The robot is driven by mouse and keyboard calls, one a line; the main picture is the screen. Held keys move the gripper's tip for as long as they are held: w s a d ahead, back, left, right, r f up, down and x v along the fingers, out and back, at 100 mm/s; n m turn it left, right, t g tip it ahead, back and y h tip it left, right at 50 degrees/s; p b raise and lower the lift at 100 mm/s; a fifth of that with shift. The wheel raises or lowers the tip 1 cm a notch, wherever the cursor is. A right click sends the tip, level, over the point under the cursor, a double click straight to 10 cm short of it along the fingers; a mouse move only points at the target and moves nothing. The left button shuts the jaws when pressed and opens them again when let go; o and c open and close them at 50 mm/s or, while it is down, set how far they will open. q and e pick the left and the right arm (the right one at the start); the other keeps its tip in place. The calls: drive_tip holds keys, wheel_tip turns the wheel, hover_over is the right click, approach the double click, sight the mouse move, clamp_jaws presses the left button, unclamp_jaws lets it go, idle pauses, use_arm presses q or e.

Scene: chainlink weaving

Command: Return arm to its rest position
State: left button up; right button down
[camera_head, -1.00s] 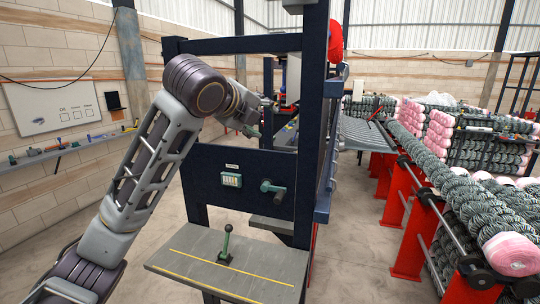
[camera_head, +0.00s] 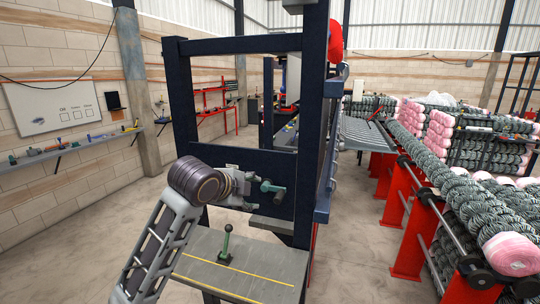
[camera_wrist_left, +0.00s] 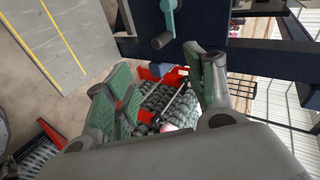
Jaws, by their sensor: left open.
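My left arm (camera_head: 160,245) comes in from the lower left in the head view and bends at a dark wrist joint (camera_head: 195,183). My left gripper (camera_head: 246,184) is in front of the dark blue machine panel, close to the green crank handle (camera_head: 270,187); its fingers are hard to make out there. In the left wrist view the two green-padded fingers of my left gripper (camera_wrist_left: 165,92) stand apart with nothing held between them. The crank handle also shows in the wrist view (camera_wrist_left: 163,22), above the fingers. My right gripper is out of view.
A grey shelf (camera_head: 262,270) with yellow lines and a green lever (camera_head: 226,244) lies below the gripper. A dark blue machine post (camera_head: 310,120) stands to its right. Red stands (camera_head: 412,240) with chain-like bundles fill the right. The floor at left is clear.

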use_arm(q)
drive_tip(key=s+a+f+n+g+y, duration=0.1)
drive_tip(key=s+a+f+n, duration=0.2)
drive_tip(key=f, duration=0.5)
drive_tip(key=s+a+f+n+g, duration=0.1)
drive_tip(key=s+a+f+n, duration=0.1)
drive_tip(key=s+f+n, duration=0.35)
drive_tip(key=s+a+f+n+g+y, duration=0.1)
drive_tip(key=s+a+f, duration=0.1)
drive_tip(key=f, duration=0.8)
drive_tip(key=s+a+f+n+g+y, duration=0.1)
drive_tip(key=s+a+f+n+g, duration=0.1)
drive_tip(key=s+a+f+n, duration=0.6)
drive_tip(key=s+a+f+n+g+y, duration=0.15)
drive_tip(key=s+f, duration=0.45)
drive_tip(key=s, duration=0.6)
wheel_tip(320, 180, down, 35)
drive_tip(key=s+g+b, duration=0.2)
drive_tip(key=s+a+f+b, duration=0.1)
drive_tip(key=s+a+f, duration=0.1)
drive_tip(key=s+f, duration=0.9)
drive_tip(key=s+a+f+b, duration=0.1)
drive_tip(key=s+a+f, duration=0.1)
drive_tip(key=s+f, duration=0.9)
drive_tip(key=shift+s+g, duration=0.35)
drive_tip(key=shift+g, duration=0.1)
